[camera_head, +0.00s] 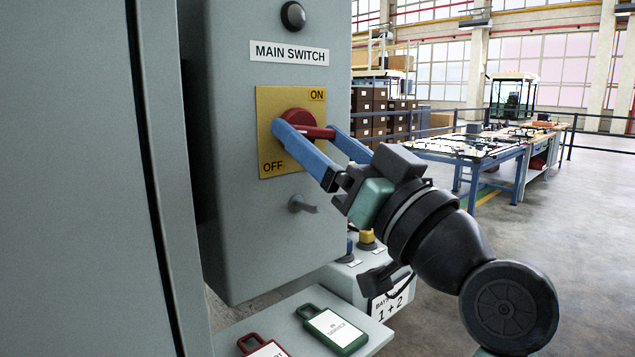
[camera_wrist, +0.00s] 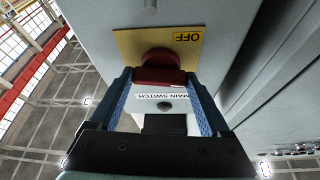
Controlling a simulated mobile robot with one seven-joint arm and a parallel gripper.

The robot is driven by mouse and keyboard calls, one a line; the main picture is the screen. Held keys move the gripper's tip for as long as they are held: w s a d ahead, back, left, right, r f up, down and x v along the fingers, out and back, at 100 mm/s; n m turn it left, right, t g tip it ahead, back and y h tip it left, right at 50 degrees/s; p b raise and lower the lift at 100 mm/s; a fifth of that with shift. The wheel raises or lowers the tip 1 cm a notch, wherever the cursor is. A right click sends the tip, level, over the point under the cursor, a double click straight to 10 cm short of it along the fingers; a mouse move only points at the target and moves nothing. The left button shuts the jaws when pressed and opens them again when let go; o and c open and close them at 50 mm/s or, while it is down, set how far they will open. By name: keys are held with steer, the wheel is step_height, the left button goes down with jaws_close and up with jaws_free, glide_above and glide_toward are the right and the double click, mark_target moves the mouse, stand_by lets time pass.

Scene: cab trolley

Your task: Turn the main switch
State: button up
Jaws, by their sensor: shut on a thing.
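The main switch is a red rotary knob (camera_head: 297,117) with a red bar handle (camera_head: 319,132) on a yellow plate (camera_head: 266,103). The plate reads ON at upper right and OFF at lower left. The handle lies roughly level in the head view. My gripper (camera_head: 306,129) is shut on the handle, one blue finger on each side. The wrist view also shows the red handle (camera_wrist: 160,77) between the fingers of my gripper (camera_wrist: 159,80). The near finger hides part of the knob and handle.
The switch sits on a grey cabinet (camera_head: 245,215) with a small grey latch (camera_head: 302,204) below. A shelf (camera_head: 375,338) under it holds a green tag (camera_head: 333,328) and a red tag (camera_head: 264,347). A battery box (camera_head: 345,282) stands behind. Open floor lies to the right.

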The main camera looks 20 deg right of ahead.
steer(key=shift+f+n+g+y+b, duration=0.15)
steer(key=shift+n+g+y+b, duration=0.15)
steer(key=shift+n+y+b, duration=0.65)
steer(key=shift+n, duration=0.45)
steer(key=o, duration=1.2)
steer(key=shift+h, duration=0.25)
steer(key=b+v, duration=0.1)
steer(key=v, duration=1.2)
